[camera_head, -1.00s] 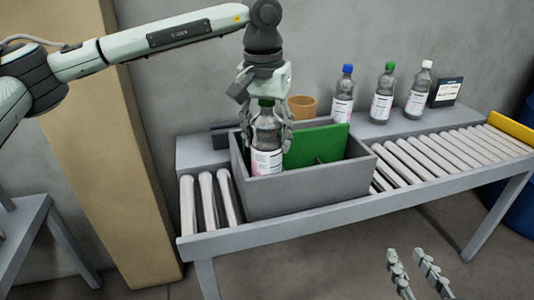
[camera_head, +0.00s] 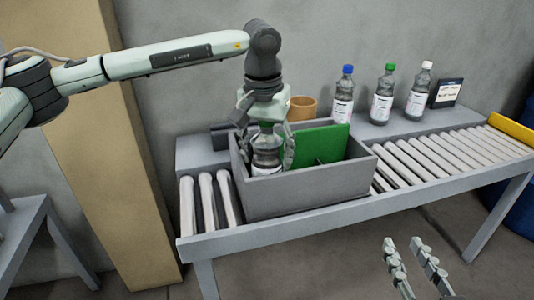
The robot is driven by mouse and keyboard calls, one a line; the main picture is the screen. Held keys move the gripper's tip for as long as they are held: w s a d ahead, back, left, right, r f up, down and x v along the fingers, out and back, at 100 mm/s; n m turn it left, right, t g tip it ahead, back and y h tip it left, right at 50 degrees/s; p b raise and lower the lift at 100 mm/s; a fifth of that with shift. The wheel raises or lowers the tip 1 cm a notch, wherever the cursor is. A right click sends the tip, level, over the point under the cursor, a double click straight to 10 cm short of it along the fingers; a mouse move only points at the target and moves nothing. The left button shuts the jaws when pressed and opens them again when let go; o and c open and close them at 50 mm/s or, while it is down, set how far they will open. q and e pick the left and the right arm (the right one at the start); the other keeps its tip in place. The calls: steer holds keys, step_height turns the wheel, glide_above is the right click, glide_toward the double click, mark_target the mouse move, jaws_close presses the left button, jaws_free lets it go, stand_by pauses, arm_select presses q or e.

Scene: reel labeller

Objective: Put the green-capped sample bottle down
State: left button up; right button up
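A clear sample bottle (camera_head: 267,153) with a white label is upright in the left part of the grey crate (camera_head: 310,193). Its lower part is hidden behind the crate's front wall, and its cap is hard to make out under my gripper. My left gripper (camera_head: 266,150) points down over it, with fingers on both sides, and appears shut on it. Whether the bottle touches the crate floor is hidden. My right gripper (camera_head: 408,262) is open and empty at the bottom right, in front of the conveyor.
Bottles with a blue cap (camera_head: 343,95), a green cap (camera_head: 383,94) and a white cap (camera_head: 419,90) stand on the back ledge beside a small dark sign (camera_head: 446,93). A green divider (camera_head: 318,143) stands in the crate. An orange-brown pot (camera_head: 302,108) is behind it. Conveyor rollers (camera_head: 440,155) at right are clear.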

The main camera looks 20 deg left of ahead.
arm_select(q)
steer(key=shift+r, duration=0.25)
steer(key=r, duration=0.3)
steer(key=s+r, duration=0.1)
steer(key=r, duration=0.3)
steer(key=r+p, duration=0.1)
steer(key=r, duration=0.2)
steer(key=shift+s+r, duration=0.15)
steer(key=shift+r, duration=0.65)
arm_select(e)
steer(key=s+d+f+g+h, duration=0.1)
steer(key=d+f+g, duration=0.1)
steer(key=f, duration=0.3)
steer(key=shift+d+g+h, duration=0.3)
steer(key=shift+d+h, duration=0.1)
steer(key=shift+d, duration=0.3)
steer(key=shift+f, duration=0.1)
